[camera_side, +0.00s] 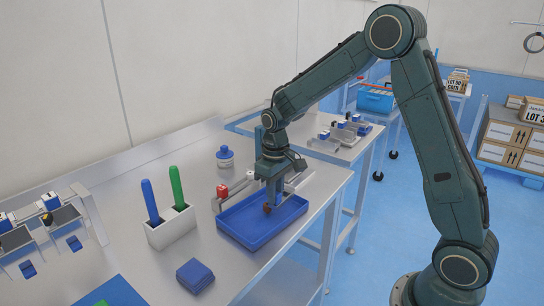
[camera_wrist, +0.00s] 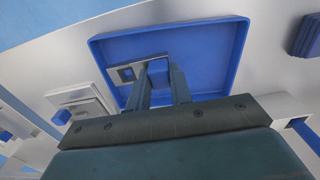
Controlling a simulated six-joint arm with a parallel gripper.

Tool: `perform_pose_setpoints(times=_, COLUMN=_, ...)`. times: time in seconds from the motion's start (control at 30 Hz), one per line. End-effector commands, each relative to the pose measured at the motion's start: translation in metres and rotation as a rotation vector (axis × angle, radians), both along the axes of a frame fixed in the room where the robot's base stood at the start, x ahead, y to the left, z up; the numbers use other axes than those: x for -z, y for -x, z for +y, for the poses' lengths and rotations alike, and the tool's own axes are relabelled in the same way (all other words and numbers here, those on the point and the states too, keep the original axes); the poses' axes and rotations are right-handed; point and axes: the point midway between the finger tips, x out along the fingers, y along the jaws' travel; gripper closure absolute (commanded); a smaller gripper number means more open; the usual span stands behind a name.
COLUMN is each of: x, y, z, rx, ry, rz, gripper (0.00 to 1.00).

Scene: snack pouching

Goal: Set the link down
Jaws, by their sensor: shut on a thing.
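My gripper (camera_side: 268,204) points down over the blue tray (camera_side: 231,233) on the metal table. I cannot tell whether the link touches the floor. In the wrist view, my two fingers (camera_wrist: 158,84) reach over the same tray (camera_wrist: 222,60), with a blue patch between their tips.
A white holder (camera_side: 172,229) with blue and green handles is at left, a blue-lidded jar (camera_side: 225,157) behind. Stacked blue pieces (camera_side: 195,275) lie in front. The tray's right part is clear.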

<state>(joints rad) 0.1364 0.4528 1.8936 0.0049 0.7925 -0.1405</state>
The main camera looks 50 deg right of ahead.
Motion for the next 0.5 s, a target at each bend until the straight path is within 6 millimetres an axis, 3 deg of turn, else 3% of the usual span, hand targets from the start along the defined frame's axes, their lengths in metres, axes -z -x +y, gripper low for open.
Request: perform_pose_setpoints(times=0.5, x=0.042, y=0.001, z=0.0, rx=0.0, ry=0.0, rz=0.001, gripper=1.0)
